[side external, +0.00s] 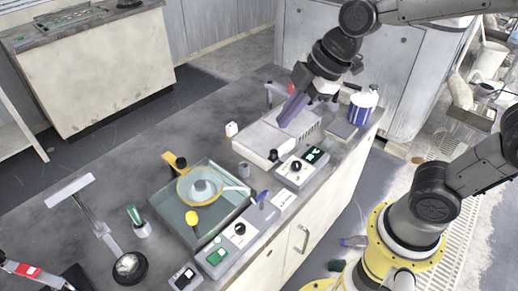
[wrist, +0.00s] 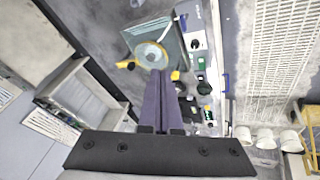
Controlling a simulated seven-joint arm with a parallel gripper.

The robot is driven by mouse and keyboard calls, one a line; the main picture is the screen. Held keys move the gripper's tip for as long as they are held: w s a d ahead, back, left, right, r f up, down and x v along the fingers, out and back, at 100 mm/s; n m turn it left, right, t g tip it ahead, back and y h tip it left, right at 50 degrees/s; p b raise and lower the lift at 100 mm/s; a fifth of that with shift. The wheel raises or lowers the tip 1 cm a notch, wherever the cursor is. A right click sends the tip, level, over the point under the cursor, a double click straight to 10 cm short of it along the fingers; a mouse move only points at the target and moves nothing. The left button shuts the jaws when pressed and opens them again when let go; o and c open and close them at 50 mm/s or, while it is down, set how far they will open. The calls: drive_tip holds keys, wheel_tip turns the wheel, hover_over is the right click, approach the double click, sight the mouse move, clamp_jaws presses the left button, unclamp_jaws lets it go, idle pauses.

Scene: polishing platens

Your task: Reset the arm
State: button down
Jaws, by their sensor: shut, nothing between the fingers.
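My gripper (side external: 293,108) is high over the back of the workbench, above a pale box-shaped unit (side external: 262,140). Its purple-grey fingers also show in the wrist view (wrist: 161,105), pressed together with nothing between them. The fingers point down toward the bench in the side view. No object is held.
A polishing platen with a yellow-rimmed disc (side external: 184,189) sits in a square tray (side external: 240,204) mid-bench. Control boxes (side external: 299,167) line the right edge. A blue-and-white tub (side external: 362,106) stands at the far end. A lamp-like stand (side external: 92,213) is at the left.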

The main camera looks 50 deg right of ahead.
drive_tip(key=s+d+m+h, duration=0.1)
drive_tip(key=s+d+m, duration=0.3)
drive_tip(key=s+m, duration=0.2)
drive_tip(key=s+d+m+t+h, duration=0.1)
drive_tip(key=s+d+m, duration=0.2)
drive_tip(key=s+m, duration=0.4)
drive_tip(key=shift+s+d, duration=0.2)
drive_tip(key=shift+d, duration=0.15)
